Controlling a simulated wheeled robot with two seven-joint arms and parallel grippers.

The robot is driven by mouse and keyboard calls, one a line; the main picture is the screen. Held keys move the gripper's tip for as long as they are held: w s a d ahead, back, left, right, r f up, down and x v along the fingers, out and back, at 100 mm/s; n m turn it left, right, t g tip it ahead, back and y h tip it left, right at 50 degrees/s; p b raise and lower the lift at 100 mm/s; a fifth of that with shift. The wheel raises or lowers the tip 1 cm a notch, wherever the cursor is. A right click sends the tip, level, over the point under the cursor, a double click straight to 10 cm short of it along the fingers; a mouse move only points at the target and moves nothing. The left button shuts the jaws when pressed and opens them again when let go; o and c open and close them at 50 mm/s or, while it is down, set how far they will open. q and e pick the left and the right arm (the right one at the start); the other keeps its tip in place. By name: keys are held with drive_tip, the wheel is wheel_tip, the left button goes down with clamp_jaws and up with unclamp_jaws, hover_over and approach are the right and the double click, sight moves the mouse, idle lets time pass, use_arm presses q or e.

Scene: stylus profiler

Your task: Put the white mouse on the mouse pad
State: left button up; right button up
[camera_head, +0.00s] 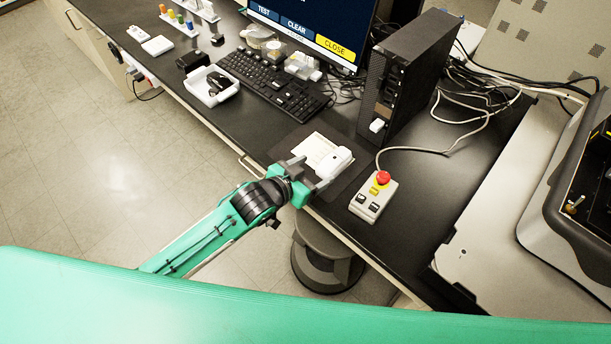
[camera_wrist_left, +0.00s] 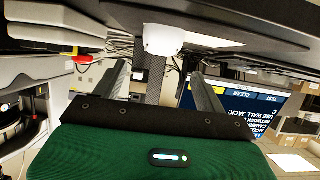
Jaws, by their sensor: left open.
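The white mouse (camera_head: 338,161) is on the desk just ahead of my left gripper. A dark grey mat, which looks like the mouse pad (camera_head: 289,143), lies under and around a pale flat sheet beside the mouse. I cannot tell whether the mouse rests on the mat or the sheet. My left gripper (camera_head: 312,172) is open, its two fingers pointing toward the mouse. In the left wrist view, which is upside down, the mouse (camera_wrist_left: 163,39) lies beyond the gap between the fingertips (camera_wrist_left: 160,72), apart from them. My right gripper is out of view.
The pale sheet (camera_head: 315,150) lies left of the mouse. A control box with a red button (camera_head: 374,196) is to the right, near the desk edge. A black computer tower (camera_head: 408,75) stands behind. A keyboard (camera_head: 272,85) and white tray (camera_head: 211,87) are further left. A stool (camera_head: 325,262) is below.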

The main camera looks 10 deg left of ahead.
use_arm(q)
drive_tip(key=shift+v, duration=1.3)
drive_tip(key=s+a+f+n+g+y, duration=0.35)
drive_tip(key=s+a, duration=0.45)
drive_tip(key=s, duration=0.3)
drive_tip(key=s+a+f+n+g+y, duration=0.2)
drive_tip(key=s+a+g+y, duration=0.2)
drive_tip(key=s+a, duration=0.6)
drive_tip(key=s+d+f+g, duration=0.1)
drive_tip(key=s+f, duration=0.2)
drive_tip(key=f, duration=2.8)
drive_tip(key=s+a+f+g, duration=0.1)
drive_tip(key=s+a+f, duration=0.2)
drive_tip(key=s+f, duration=1.6)
drive_tip(key=shift+f+m, duration=0.2)
drive_tip(key=shift+m, duration=0.15)
